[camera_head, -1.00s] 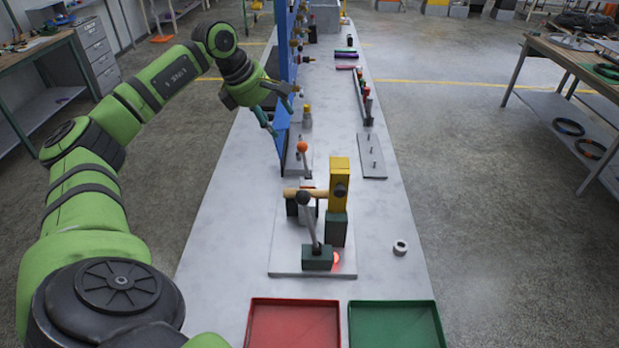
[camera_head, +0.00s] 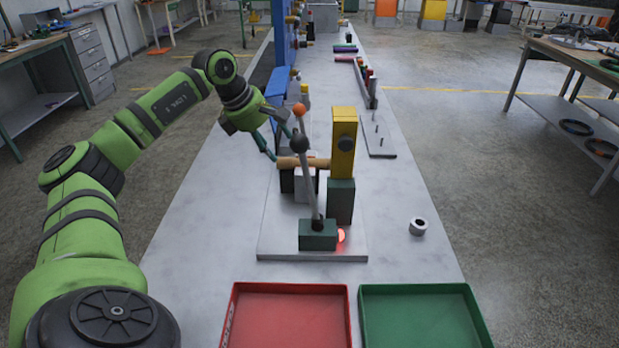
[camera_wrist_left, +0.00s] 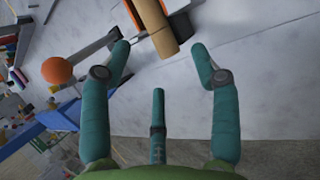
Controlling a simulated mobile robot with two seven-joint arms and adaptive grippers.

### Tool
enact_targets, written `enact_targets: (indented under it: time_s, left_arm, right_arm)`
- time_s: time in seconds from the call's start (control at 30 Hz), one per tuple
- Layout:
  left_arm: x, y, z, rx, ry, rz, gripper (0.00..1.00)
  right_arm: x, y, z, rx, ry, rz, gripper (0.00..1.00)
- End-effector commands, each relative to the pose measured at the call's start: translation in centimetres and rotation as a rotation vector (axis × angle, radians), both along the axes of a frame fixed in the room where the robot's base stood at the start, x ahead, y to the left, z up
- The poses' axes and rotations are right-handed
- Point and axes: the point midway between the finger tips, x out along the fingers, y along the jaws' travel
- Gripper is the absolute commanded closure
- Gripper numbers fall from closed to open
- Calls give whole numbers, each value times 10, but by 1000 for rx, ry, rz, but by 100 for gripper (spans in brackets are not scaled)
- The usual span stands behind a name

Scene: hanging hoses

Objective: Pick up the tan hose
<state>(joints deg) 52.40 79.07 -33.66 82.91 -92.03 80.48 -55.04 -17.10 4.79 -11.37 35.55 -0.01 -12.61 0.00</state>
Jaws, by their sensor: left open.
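The tan hose (camera_head: 303,162) is a short tan cylinder lying roughly level at the yellow and green fixture, left of its yellow block. In the left wrist view the tan hose (camera_wrist_left: 154,24) shows at the top, its near end just beyond and between the fingertips. My left gripper (camera_head: 279,142) is open and empty, just left of the hose's left end. In the left wrist view my left gripper (camera_wrist_left: 160,50) has its fingers spread wide. I cannot tell whether a finger touches the hose. My right gripper is not in view.
The fixture's yellow block (camera_head: 343,143) stands right of the hose. A red tray (camera_head: 290,320) and green tray (camera_head: 423,318) lie in front.

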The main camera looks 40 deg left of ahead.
Motion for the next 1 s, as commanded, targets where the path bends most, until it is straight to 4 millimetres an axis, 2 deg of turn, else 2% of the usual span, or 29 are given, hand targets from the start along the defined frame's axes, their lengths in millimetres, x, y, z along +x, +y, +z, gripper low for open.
enact_targets:
  time_s: [0.2,0.5,0.8,0.87,0.9,0.93,0.97,1.0]
  left_arm:
    - [10,-3,-19,-1,4,-1,38]
    - [28,-7,-56,-1,3,-1,38]
    - [31,-7,-62,0,1,0,38]
    - [31,-7,-62,0,1,0,62]
    - [31,-7,-62,0,1,0,78]
    - [31,-7,-62,0,1,0,90]
    - [30,-7,-62,0,3,0,100]
    - [30,-7,-62,1,4,0,100]
  right_arm:
    - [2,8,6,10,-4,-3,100]
    - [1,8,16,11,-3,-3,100]
    - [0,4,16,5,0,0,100]
    - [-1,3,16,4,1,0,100]
    - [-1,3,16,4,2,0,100]
    - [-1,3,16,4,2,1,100]
    - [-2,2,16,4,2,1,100]
    - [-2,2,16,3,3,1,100]
